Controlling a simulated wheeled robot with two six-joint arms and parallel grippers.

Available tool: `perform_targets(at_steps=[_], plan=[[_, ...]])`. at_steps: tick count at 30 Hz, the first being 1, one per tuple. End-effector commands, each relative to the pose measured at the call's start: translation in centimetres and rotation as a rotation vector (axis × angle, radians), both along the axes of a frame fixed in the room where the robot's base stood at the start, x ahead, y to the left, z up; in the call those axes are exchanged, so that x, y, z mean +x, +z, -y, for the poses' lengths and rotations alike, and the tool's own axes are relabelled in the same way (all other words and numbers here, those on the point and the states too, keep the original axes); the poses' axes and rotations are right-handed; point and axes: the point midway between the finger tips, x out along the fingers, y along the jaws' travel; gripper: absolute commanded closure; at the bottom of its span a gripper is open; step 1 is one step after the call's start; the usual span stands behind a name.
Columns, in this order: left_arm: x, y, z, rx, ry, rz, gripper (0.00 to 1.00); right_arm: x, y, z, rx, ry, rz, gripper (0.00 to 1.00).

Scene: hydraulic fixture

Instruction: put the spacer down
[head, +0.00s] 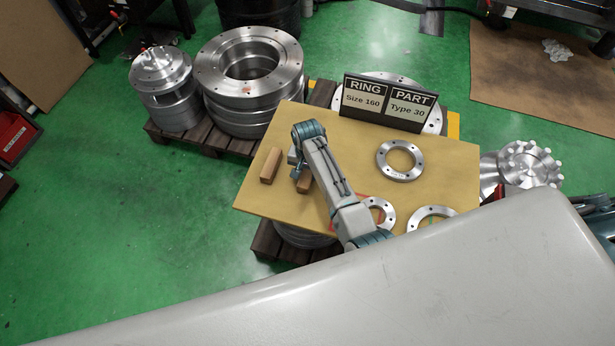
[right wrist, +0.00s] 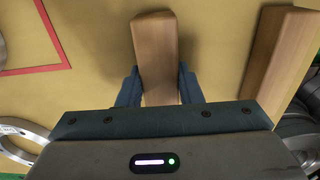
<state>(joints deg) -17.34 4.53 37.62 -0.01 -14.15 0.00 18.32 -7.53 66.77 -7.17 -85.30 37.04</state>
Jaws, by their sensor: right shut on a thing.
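The spacer, a light wooden block (right wrist: 155,45), is between the two blue fingers of my right gripper (right wrist: 157,88) in the right wrist view. The gripper is shut on it. In the head view my right gripper (head: 299,174) is over the left part of the tan table board (head: 335,140), and the spacer (head: 305,185) shows partly behind it. Whether the spacer touches the board I cannot tell. A second wooden block (head: 270,165) lies to the left; it also shows at the right of the right wrist view (right wrist: 282,60). My left gripper is not in view.
A sign (head: 388,102) stands at the board's back edge. A metal ring (head: 400,160) lies on the right half, with two more rings (head: 380,213) (head: 432,213) near the front. A red outline (right wrist: 35,45) is marked on the board. Large metal flanges (head: 252,75) stand behind.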

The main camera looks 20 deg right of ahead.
Motion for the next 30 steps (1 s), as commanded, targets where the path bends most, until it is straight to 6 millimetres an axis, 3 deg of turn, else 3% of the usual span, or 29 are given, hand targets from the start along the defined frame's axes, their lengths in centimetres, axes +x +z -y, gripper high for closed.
perform_targets(at_steps=[12,13,16,25,30], plan=[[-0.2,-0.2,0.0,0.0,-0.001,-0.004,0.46,0.0,-0.4,0.0,0.0,0.0,0.0,0.91],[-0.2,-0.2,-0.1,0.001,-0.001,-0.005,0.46,0.0,-0.4,0.0,0.0,0.0,0.0,0.64],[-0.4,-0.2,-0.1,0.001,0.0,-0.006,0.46,0.0,-0.4,0.0,0.0,0.0,0.0,0.46],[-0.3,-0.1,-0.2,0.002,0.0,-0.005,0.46,0.0,-0.2,0.0,0.0,0.0,0.001,0.46],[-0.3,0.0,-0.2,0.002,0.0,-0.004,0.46,0.1,1.6,-0.1,0.001,0.0,0.004,0.46]])
